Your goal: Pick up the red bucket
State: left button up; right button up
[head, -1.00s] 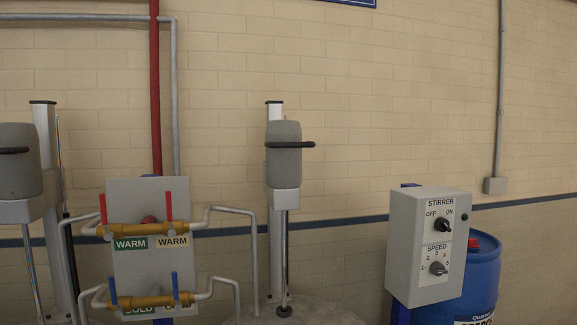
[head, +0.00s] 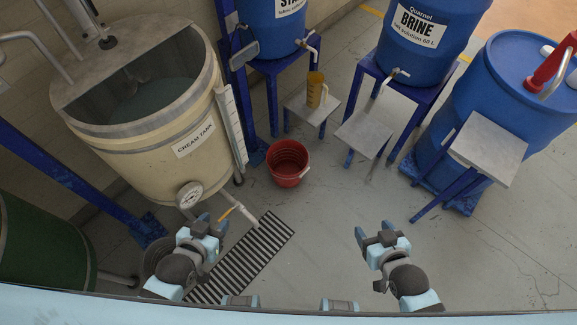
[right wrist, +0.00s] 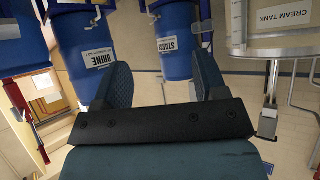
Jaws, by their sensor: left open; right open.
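The red bucket (head: 288,163) stands upright on the grey floor in the head view, to the right of the cream tank and in front of the starch drum's stand. Its open top faces up and it looks empty. My left gripper (head: 211,222) is open and empty, nearer to me than the bucket and to its left. My right gripper (head: 374,236) is open and empty, nearer to me and to the bucket's right. Both are well apart from it. In the right wrist view my open fingers (right wrist: 158,88) have nothing between them, and I cannot make out the bucket there.
The cream tank (head: 140,150) with a gauge and outlet pipe stands at left, by a floor grate (head: 243,258). Blue drums, including brine (head: 425,50), stand on blue stands behind. A small table (head: 300,107) holds an amber jug (head: 315,90). Floor right of the grate is clear.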

aim_at(286, 157)
jog(key=u, duration=0.4)
jog(key=i+l+u, duration=0.1)
jog(key=u, duration=0.35)
jog(key=l+u, duration=0.1)
jog(key=u, duration=0.3)
jog(key=l+u, duration=0.1)
jog(key=u, duration=0.3)
jog(key=l+u, duration=0.8)
jog(key=l, duration=0.75)
jog(key=k+l+u, duration=0.15)
jog(key=l, duration=0.9)
jog(key=k+u, duration=0.05)
